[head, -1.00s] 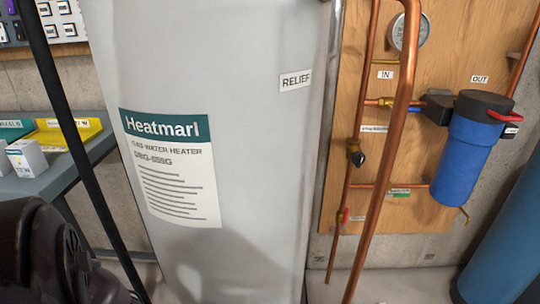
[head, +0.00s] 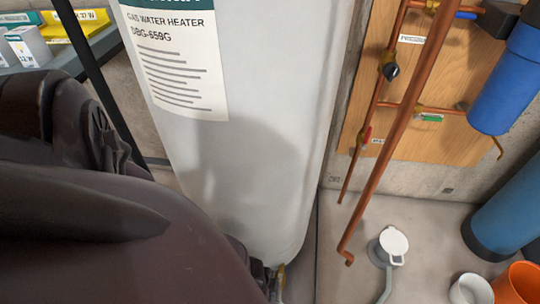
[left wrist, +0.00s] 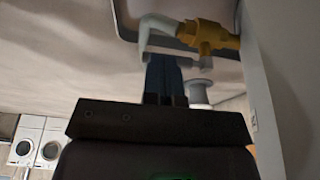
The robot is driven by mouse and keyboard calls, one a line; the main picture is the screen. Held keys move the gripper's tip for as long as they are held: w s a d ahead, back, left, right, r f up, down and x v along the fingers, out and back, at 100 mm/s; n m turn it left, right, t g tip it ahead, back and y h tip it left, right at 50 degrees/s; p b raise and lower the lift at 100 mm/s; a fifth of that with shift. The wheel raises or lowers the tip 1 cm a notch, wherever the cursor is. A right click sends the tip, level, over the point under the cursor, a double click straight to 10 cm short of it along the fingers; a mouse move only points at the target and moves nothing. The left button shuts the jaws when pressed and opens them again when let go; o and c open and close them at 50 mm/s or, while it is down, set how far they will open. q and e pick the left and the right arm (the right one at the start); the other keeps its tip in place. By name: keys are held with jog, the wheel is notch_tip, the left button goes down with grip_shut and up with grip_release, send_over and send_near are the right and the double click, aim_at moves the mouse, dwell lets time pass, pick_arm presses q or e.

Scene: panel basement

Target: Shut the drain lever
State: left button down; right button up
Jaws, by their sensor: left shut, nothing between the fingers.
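A brass valve (left wrist: 208,36) shows at the top of the left wrist view, with a pale curved piece (left wrist: 158,24) at its left; I cannot tell whether that piece is the drain lever. In the head view a small yellow fitting (head: 281,271) sits at the foot of the grey water heater (head: 250,150), partly hidden by my left arm. My left gripper (left wrist: 163,62) is shut and empty, with its dark blue fingers pointing up just below the pale piece. I cannot tell if they touch. My right gripper is not in view.
A white-capped floor fitting (head: 393,241), a white cup (head: 471,289) and an orange bucket (head: 522,284) are at lower right. Bare floor lies between heater and pipes.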

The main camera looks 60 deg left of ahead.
pick_arm(q)
jog(key=shift+b+x, duration=0.3)
jog(key=shift+x, duration=0.65)
jog(key=shift+w+d+r, duration=0.1)
jog(key=shift+w+d, duration=0.05)
jog(key=shift+w, duration=0.1)
